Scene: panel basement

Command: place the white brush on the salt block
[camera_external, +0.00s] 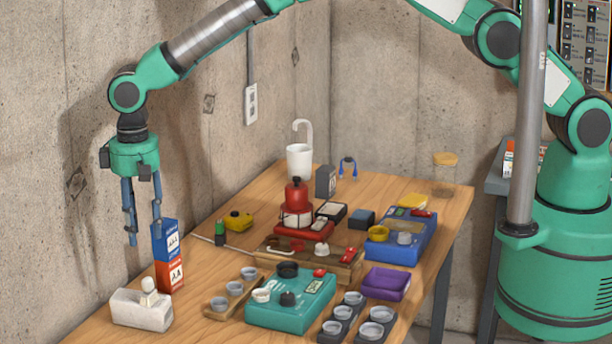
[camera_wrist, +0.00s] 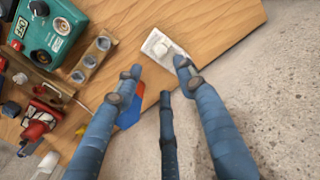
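The salt block (camera_external: 135,313) is a pale, low block at the near left end of the wooden table. It also shows in the wrist view (camera_wrist: 154,37). A small white piece with a rounded knob, which looks like the white brush (camera_external: 149,287), stands upright on top of it. The wrist view shows this white piece (camera_wrist: 162,50) on the block from above. My gripper (camera_external: 145,232) hangs above and behind the block, clear of the piece. Its blue fingers are apart with nothing between them, as the wrist view (camera_wrist: 158,69) also shows.
A blue box (camera_external: 166,243) sits on a red box (camera_external: 170,276) just behind the block, close to my fingers. A wooden holder with cups (camera_external: 235,290) and a teal case (camera_external: 291,307) lie to the right. The concrete wall is close on the left.

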